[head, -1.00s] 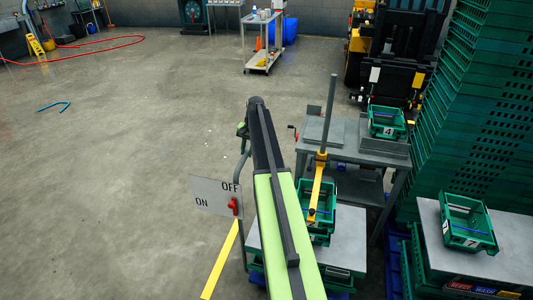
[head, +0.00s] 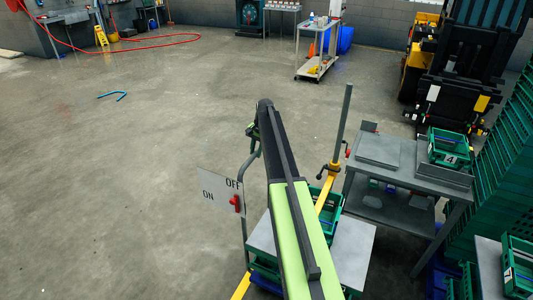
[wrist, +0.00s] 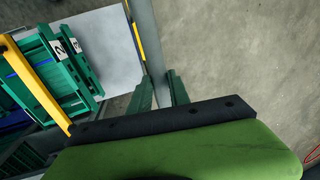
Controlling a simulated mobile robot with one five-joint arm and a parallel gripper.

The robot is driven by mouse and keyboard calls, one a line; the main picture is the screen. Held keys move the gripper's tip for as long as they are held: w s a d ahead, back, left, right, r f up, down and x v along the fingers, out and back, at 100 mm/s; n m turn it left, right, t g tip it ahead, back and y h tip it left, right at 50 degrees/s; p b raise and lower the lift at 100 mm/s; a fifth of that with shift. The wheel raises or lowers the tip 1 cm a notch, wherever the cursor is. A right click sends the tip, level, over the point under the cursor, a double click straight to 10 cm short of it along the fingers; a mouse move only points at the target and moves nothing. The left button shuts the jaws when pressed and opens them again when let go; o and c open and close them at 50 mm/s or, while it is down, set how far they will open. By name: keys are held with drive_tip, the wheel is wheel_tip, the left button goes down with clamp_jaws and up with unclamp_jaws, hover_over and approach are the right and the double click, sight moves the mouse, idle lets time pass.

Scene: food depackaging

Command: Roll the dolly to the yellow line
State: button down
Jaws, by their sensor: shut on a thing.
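The dolly's grey tubular handle (head: 245,200) rises at the left of a low stack with a grey top plate (head: 352,255) and a green crate (head: 329,200) on it. My gripper (head: 251,132) is at the top of this handle. In the wrist view my gripper (wrist: 160,92) has its green fingers on both sides of the grey handle bar (wrist: 147,35), shut on it. My green arm hides part of the stack, and the dolly's wheels are out of view.
A white ON/OFF plate (head: 219,192) with a red lever is beside the handle. A grey bench (head: 405,185) with crate 4 (head: 447,150) stands close on the right, and a grey post (head: 342,125) with a yellow arm is near it. The floor on the left is mostly clear.

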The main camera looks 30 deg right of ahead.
drive_tip(key=shift+a, duration=0.3)
drive_tip(key=shift+d, duration=0.15)
drive_tip(key=c, duration=1.2)
unclamp_jaws()
drive_tip(key=shift+s+d, duration=0.1)
drive_tip(key=shift+c, duration=0.2)
drive_tip(key=shift+d, duration=0.1)
drive_tip(key=p+v, duration=1.7)
drive_tip(key=shift+r, duration=0.3)
